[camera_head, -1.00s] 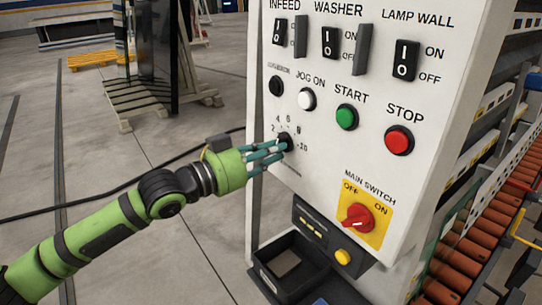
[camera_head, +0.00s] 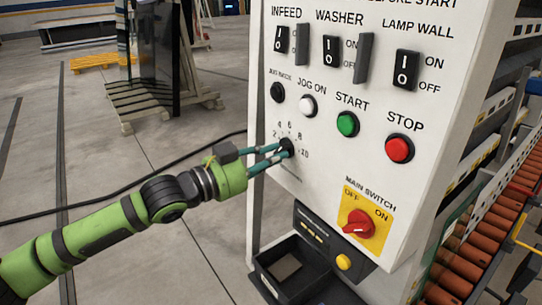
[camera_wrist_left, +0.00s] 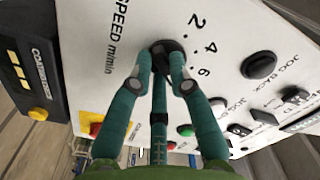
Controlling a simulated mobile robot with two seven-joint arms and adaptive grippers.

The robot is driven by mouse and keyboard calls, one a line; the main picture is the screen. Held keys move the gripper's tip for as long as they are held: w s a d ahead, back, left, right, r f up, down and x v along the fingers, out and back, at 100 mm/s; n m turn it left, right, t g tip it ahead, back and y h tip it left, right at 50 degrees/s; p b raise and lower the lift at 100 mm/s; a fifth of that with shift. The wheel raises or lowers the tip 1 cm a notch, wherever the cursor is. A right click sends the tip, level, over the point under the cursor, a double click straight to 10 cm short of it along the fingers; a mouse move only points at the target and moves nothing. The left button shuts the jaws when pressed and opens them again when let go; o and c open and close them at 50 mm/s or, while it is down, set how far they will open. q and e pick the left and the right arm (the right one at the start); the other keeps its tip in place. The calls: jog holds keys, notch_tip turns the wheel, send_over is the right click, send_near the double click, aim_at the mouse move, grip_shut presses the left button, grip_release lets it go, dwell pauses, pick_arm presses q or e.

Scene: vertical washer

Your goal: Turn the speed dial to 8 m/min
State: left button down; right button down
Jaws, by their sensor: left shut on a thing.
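The speed dial (camera_head: 287,146) is a small black knob on the white control panel, inside a printed arc of numbers from 2 to 10. My left gripper (camera_head: 278,153) reaches it from the left, its teal fingers shut on the dial. My right gripper is in neither view.
Above the dial are a black knob (camera_head: 277,92), a white jog button (camera_head: 308,106), a green start button (camera_head: 347,124) and a red stop button (camera_head: 400,148). The red main switch (camera_head: 358,224) and a black tray (camera_head: 291,269) are below. Open floor lies to the left.

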pick_arm(q)
jog(key=c, duration=1.1)
grip_release()
jog(key=shift+c, duration=0.2)
jog(key=v, duration=1.2)
